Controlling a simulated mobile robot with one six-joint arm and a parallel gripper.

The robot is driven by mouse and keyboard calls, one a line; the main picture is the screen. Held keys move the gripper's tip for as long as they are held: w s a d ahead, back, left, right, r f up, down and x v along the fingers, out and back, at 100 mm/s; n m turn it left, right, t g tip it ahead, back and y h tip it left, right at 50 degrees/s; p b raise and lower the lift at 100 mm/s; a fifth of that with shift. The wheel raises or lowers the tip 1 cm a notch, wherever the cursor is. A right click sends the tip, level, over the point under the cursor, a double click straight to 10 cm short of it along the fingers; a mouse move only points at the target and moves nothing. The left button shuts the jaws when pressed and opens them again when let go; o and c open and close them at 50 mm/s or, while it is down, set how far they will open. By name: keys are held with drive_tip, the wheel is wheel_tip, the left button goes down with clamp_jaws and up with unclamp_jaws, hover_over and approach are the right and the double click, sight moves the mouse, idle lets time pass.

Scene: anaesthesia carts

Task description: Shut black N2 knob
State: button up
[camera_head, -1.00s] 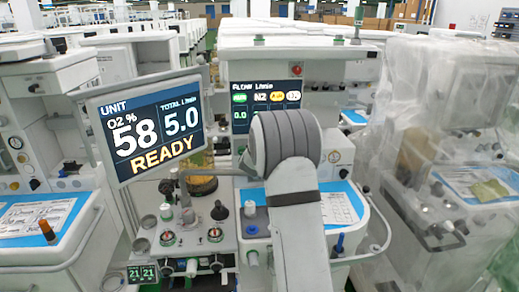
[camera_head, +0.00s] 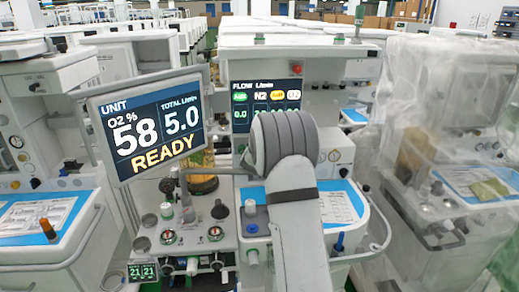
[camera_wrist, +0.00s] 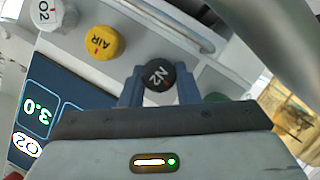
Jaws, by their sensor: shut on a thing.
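The black N2 knob (camera_wrist: 158,76) shows in the upper middle of the wrist view, its white label turned nearly upside down. My gripper (camera_wrist: 159,86) has its two blue fingers on either side of the knob and is shut on it. In the head view my arm covers the gripper and the knob. The unit's screen (camera_head: 152,128) reads O2 58 %, total 5.0 L/min and READY. The flow display (camera_head: 266,103) is partly covered by my arm.
In the wrist view, the yellow AIR knob (camera_wrist: 104,42) and white O2 knob (camera_wrist: 52,13) sit in a row left of the black one. A metal rail (camera_wrist: 170,35) runs beside the row.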

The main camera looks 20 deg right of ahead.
drive_tip(key=shift+f, duration=0.1)
drive_tip(key=shift+b, duration=0.4)
